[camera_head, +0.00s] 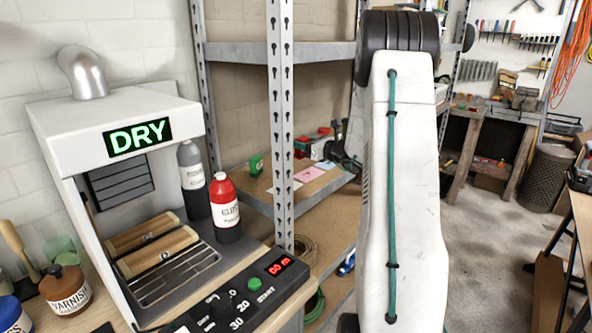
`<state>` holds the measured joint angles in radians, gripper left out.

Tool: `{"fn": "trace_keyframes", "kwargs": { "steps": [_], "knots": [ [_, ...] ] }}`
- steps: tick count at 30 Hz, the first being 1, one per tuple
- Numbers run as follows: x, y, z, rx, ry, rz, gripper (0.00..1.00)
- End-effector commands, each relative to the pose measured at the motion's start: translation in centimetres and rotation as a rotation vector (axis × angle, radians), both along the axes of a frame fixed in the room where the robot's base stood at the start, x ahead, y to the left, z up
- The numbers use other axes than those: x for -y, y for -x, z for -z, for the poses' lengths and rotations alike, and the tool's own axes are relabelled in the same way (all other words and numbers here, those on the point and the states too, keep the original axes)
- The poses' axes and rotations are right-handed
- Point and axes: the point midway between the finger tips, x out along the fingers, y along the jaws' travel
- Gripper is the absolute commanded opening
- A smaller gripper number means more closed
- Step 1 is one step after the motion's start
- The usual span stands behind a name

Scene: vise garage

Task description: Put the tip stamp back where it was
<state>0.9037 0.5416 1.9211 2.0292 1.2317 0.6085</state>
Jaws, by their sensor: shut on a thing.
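A large white arm link of mine fills the middle right and hides most of the space around my gripper. My gripper (343,152) shows only as a dark shape at the link's left edge, over the right end of the wooden shelf board. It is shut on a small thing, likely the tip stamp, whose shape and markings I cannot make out. A small green block, perhaps a stamp (256,164), stands on the left of the board. Small red and green items (305,146) sit at the back, beside the gripper. Their labels are too small to read.
The grey metal shelf upright (281,120) stands in front of the board. A cable coil lies on a lower shelf.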

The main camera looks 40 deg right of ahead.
Motion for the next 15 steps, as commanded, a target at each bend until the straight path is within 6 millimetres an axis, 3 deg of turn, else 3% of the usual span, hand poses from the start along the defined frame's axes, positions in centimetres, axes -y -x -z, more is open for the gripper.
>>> {"fn": "trace_keyframes", "kwargs": {
  "steps": [3,7,11,15],
  "knots": [
    [-4.1,-0.2,0.6,-0.003,-0.017,-0.013,0.32],
    [-6.9,0.6,1.6,-0.005,-0.017,0.004,0.32],
    [-6.6,0.2,2.4,-0.005,0.004,0.027,0.32],
    [-5.1,-2.9,2.7,-0.003,0.011,0.024,0.32]
  ]
}}
